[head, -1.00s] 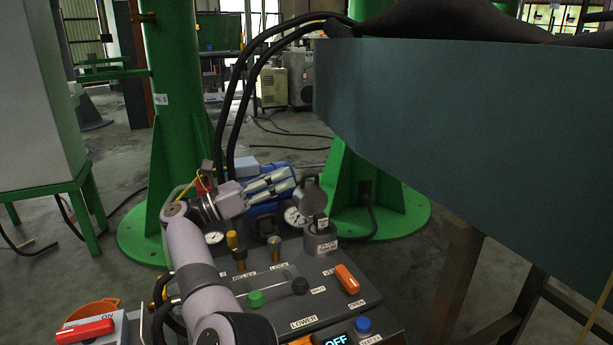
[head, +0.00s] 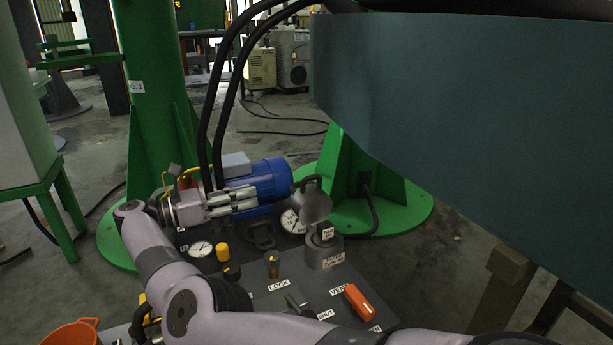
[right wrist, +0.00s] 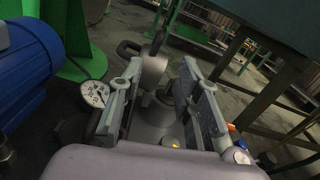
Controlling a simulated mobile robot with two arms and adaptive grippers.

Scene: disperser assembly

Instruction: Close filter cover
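The filter housing (head: 324,252) is a short grey labelled cylinder on the dark panel. Its round grey filter cover (head: 314,206) stands tilted up, open, on the housing's rear side, with a handle loop at its top. My right gripper (head: 254,197) is left of the cover, pointing right towards it, apart from it and empty. In the right wrist view the gripper (right wrist: 162,72) has its two fingers spread wide. The cover (right wrist: 155,70) and the housing (right wrist: 154,108) show beyond and between them. My left gripper is not in view.
A blue motor (head: 268,180) lies behind the right gripper. Gauges (head: 201,249), knobs and an orange handle (head: 362,304) crowd the panel. Black hoses (head: 222,90) rise behind the gripper. A large teal tank (head: 450,110) overhangs the right side.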

